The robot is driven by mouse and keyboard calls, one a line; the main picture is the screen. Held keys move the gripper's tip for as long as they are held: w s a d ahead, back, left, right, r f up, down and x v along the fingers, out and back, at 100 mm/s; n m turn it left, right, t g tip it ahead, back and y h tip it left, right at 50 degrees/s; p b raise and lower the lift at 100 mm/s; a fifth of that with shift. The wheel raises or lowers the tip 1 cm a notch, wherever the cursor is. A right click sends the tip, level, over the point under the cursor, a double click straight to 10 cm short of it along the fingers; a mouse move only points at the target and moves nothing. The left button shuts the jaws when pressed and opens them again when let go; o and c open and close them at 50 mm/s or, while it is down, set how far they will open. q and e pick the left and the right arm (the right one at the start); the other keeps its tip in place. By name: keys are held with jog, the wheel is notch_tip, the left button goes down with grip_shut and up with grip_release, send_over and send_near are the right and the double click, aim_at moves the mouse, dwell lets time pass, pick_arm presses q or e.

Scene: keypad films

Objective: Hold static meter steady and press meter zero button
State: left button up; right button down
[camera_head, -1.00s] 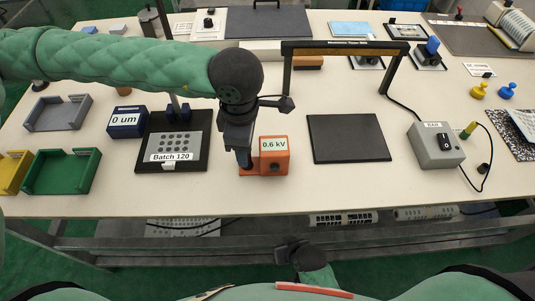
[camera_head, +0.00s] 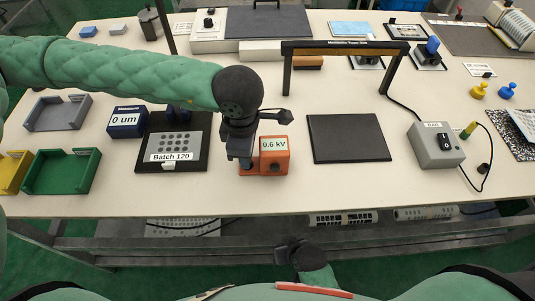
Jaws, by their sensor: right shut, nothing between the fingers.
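The static meter (camera_head: 274,156) is a small orange box near the front edge of the table. Its pale display reads 0.6 kV, and a dark round spot sits below the display. My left gripper (camera_head: 245,163) points down at the meter's left part and hides some of it. Whether its fingers are closed around the meter does not show. I cannot make out a zero button. My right gripper (camera_head: 290,251) is low in the picture, in front of the table edge and apart from the meter. It is shut and empty.
Left of the meter are a black Batch 120 plate (camera_head: 201,160) and a blue 0 um box (camera_head: 127,122). A grey switch box (camera_head: 436,146) with a cable stands further right.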

pick_arm(q)
grip_shut()
dwell(0.6)
dwell(4.4)
jog(key=o, duration=0.8)
grip_release()
jog(key=shift+s+r, duration=0.15)
jog(key=shift+r, duration=4.35)
jog(key=shift+r, duration=0.1)
